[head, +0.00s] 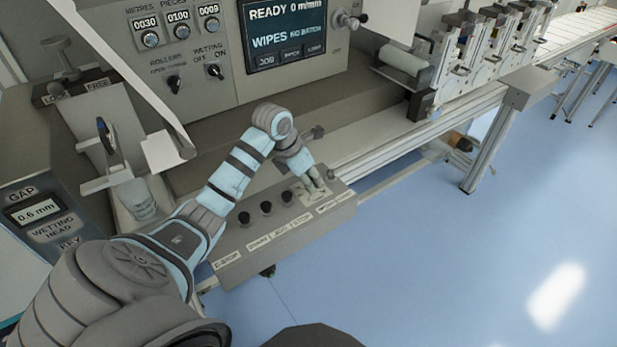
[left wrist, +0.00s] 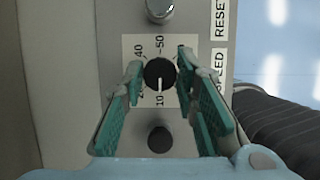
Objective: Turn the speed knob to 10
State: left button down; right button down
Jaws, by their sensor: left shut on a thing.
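The speed knob (left wrist: 160,74) is a round black knob on a pale dial plate with the printed marks 10, 20, 40 and 50 visible. Its white pointer line faces the 10 mark at the bottom of the picture. My left gripper (left wrist: 162,78) has its green-padded fingers on either side of the knob and is shut on it. In the head view the left gripper (head: 314,181) reaches down over the right end of the control box (head: 230,270), hiding most of the knob. The 30 mark is covered by a finger. My right gripper is not in view.
Several black buttons (head: 265,208) stand on the box left of the gripper. A RESET label (left wrist: 220,20) and a silver button (left wrist: 160,10) are beyond the dial. The machine screen (head: 287,32) reads READY 0 m/min. Blue floor (head: 440,270) lies clear at right.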

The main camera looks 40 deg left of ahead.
pick_arm(q)
jog(key=c, duration=1.3)
grip_release()
jog(key=v, duration=1.2)
